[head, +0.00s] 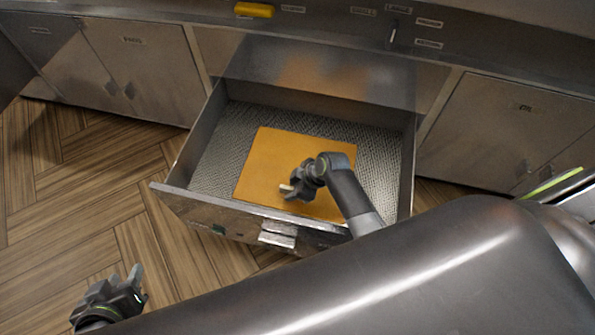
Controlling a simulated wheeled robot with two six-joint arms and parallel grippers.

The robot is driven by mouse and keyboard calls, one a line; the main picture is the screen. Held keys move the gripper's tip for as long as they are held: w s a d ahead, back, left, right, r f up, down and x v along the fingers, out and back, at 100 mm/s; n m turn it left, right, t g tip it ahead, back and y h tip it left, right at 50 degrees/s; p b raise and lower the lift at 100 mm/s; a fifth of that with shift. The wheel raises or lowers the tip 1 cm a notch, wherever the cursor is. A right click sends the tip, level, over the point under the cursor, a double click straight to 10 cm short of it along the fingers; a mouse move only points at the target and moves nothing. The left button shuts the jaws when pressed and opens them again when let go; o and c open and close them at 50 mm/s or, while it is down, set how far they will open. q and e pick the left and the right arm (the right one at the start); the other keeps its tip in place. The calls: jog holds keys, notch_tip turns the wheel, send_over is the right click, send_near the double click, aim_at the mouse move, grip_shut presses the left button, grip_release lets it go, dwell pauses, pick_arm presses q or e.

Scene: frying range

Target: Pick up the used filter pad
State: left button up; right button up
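The used filter pad (263,165) is a flat orange-brown sheet. It lies in the open drawer (205,150), on the grey textured drawer bottom. My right gripper (287,190) is over the front middle part of the pad, pointing left in the picture. I cannot tell whether its fingers touch the pad or whether they are open or shut. My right forearm hides the pad's front right part. My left gripper (122,284) is low at the left, above the wooden floor, away from the drawer; its finger opening is unclear.
The drawer front has a metal handle (278,235). Closed cabinet doors stand left (145,65) and right (500,130) of the drawer. A yellow handle (254,10) is on the panel above. The wooden floor (75,220) at the left is clear.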

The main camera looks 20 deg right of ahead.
grip_shut()
dwell(0.3)
dwell(0.4)
